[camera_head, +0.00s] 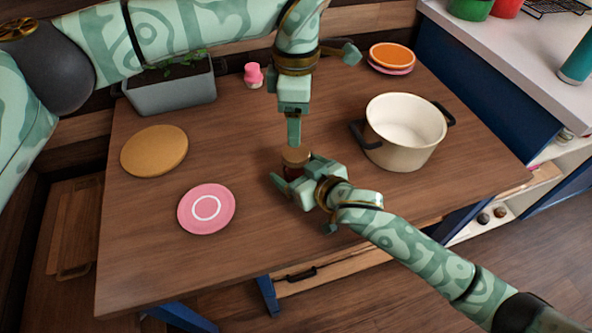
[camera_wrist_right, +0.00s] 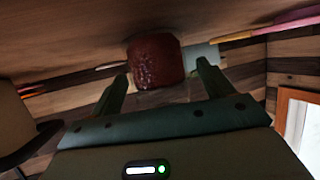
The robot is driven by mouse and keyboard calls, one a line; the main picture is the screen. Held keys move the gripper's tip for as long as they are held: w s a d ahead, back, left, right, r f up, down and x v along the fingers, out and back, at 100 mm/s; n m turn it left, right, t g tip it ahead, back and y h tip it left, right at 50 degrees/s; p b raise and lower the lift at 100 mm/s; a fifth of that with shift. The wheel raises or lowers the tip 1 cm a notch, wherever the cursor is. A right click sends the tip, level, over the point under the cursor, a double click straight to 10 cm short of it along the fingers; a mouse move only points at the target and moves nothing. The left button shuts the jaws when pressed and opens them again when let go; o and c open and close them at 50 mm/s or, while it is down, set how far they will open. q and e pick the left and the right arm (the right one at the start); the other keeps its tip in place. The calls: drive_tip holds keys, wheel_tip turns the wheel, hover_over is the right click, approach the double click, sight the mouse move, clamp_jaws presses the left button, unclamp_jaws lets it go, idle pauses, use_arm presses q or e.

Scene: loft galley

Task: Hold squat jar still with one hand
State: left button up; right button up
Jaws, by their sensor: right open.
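The squat jar (camera_head: 292,171) stands on the wooden table, with a tan lid (camera_head: 295,154) and dark red contents. It also shows in the right wrist view (camera_wrist_right: 155,62), ahead of and between the fingers. My right gripper (camera_head: 296,174) is open at the jar, coming from the lower right, and partly hides it. No clear finger contact shows in the right wrist view (camera_wrist_right: 162,72). My left gripper (camera_head: 294,138) points down directly over the lid. Its fingers are seen edge-on, so their opening and any touch on the lid are unclear.
A cream pot (camera_head: 400,150) with dark handles stands right of the jar. A pink plate (camera_head: 206,209) and a round tan board (camera_head: 154,150) lie to the left. A planter (camera_head: 172,94), a pink shaker (camera_head: 253,75) and an orange dish (camera_head: 392,55) stand behind. The front table is clear.

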sight(296, 152)
clamp_jaws()
use_arm(q)
drive_tip(key=m, duration=0.3)
drive_tip(key=shift+m, duration=0.3)
drive_tip(key=m, duration=0.5)
drive_tip(key=shift+m, duration=0.3)
drive_tip(key=m, duration=0.4)
drive_tip(key=shift+m, duration=0.3)
drive_tip(key=m, duration=0.4)
drive_tip(key=shift+f, duration=0.45)
wheel_tip(296, 152, down, 7)
drive_tip(key=shift+f, duration=0.1)
